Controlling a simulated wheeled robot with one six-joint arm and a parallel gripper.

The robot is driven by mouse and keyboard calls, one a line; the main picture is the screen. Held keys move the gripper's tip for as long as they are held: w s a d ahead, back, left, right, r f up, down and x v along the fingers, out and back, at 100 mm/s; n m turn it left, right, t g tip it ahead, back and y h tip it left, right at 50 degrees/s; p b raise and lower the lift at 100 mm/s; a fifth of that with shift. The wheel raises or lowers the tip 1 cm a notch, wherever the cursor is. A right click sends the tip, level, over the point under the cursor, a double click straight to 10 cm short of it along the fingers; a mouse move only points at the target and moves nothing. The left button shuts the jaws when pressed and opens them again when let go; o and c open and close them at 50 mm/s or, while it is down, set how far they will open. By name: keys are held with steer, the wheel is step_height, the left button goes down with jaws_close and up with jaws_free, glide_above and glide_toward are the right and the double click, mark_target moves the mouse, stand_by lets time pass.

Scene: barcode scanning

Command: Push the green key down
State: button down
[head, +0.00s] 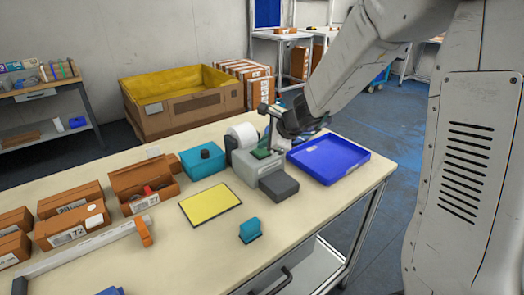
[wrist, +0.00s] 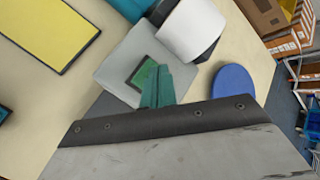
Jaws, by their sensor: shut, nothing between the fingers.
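The green key (head: 262,153) sits on top of a light grey machine (head: 247,167) with a white paper roll (head: 243,134) behind it. In the wrist view the green key (wrist: 141,74) is a dark-framed green square on the grey top face. My gripper (wrist: 157,84) is shut and empty, its teal fingers beside the key and partly covering its edge. In the head view my gripper (head: 268,143) is just above the machine, close to the key. I cannot tell whether the fingertips touch the key.
A blue tray (head: 328,157) lies right of the machine, and a dark grey block (head: 279,186) stands in front. A teal box (head: 203,161), yellow mat (head: 210,204) and small teal item (head: 250,229) are nearby. A blue oval object (wrist: 233,84) shows in the wrist view.

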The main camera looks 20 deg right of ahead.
mark_target(264, 152)
steer(key=shift+f, duration=0.65)
stand_by(0.4)
steer(key=shift+r, duration=1.1)
steer(key=shift+r, duration=2.5)
